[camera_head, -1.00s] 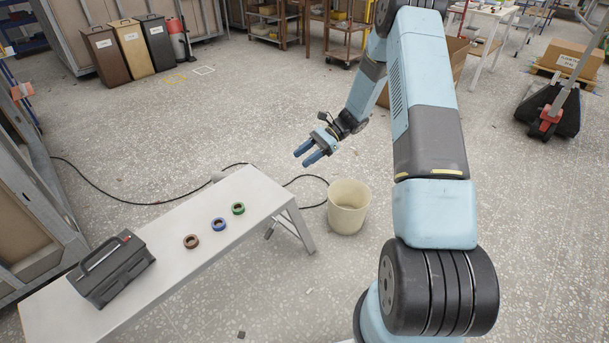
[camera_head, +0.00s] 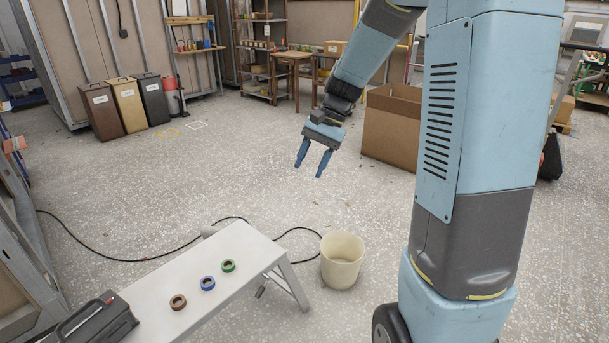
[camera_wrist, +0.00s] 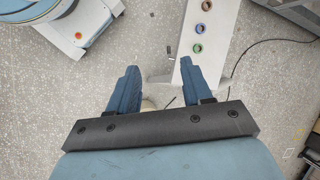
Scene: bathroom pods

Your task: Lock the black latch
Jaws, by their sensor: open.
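I cannot make out the black latch in either view. My gripper (camera_head: 314,158) is open and empty in the head view. It hangs in the air above the floor, beyond the white bench and left of a cardboard box. In the wrist view my gripper (camera_wrist: 157,88) shows two blue fingers spread apart, with floor and the bench end beyond them. A black bin (camera_head: 155,101) with a lid stands at the back left beside a tan bin (camera_head: 131,106) and a brown bin (camera_head: 105,111); any latch on them is too small to tell.
The white bench (camera_head: 236,262) holds brown, blue and green tape rolls (camera_head: 207,283) and a dark toolbox (camera_head: 95,322). A cream bucket (camera_head: 341,262) stands at its end. A black cable (camera_head: 130,259) crosses the floor. The cardboard box (camera_head: 391,128) stands right. The middle floor is clear.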

